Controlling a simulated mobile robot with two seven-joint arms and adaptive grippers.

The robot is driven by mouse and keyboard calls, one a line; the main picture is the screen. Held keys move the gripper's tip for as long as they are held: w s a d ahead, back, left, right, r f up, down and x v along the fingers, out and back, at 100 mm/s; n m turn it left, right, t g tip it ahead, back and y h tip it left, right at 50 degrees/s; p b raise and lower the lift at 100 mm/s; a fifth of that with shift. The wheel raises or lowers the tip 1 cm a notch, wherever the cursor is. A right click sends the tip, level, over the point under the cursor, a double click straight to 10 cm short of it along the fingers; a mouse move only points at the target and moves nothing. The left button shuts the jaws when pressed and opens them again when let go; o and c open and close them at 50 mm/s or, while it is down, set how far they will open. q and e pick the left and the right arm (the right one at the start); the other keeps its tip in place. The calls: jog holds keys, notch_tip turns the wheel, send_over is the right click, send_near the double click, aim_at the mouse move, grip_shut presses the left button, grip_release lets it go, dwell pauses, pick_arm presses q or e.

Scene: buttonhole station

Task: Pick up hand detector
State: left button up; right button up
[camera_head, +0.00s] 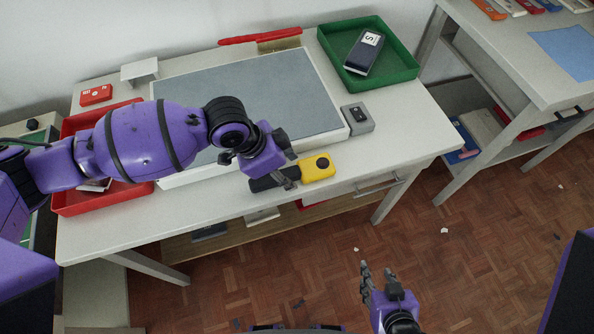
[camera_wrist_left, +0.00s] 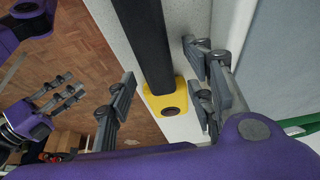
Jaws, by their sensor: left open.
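The hand detector, a yellow head (camera_head: 318,167) with a black handle, lies on the white table near its front edge. In the left wrist view its black handle (camera_wrist_left: 152,40) and yellow head (camera_wrist_left: 167,104) show between my open fingers. My left gripper (camera_head: 287,163) is open above the detector, around where handle and head meet; it also shows in the left wrist view (camera_wrist_left: 160,75). I cannot tell whether the fingers touch it. My right gripper (camera_head: 377,278) is open and empty, away from the table over the floor; it shows in the left wrist view (camera_wrist_left: 58,95).
A grey mat (camera_head: 260,90) in a white frame lies behind the detector. A grey box with a black button (camera_head: 358,117) stands to its right. A green tray (camera_head: 405,62) holds a dark device (camera_head: 363,56). A red tray (camera_head: 70,200) is partly under my left arm.

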pick_arm(q)
jog(key=shift+f, duration=0.15)
jog(key=c, duration=1.1)
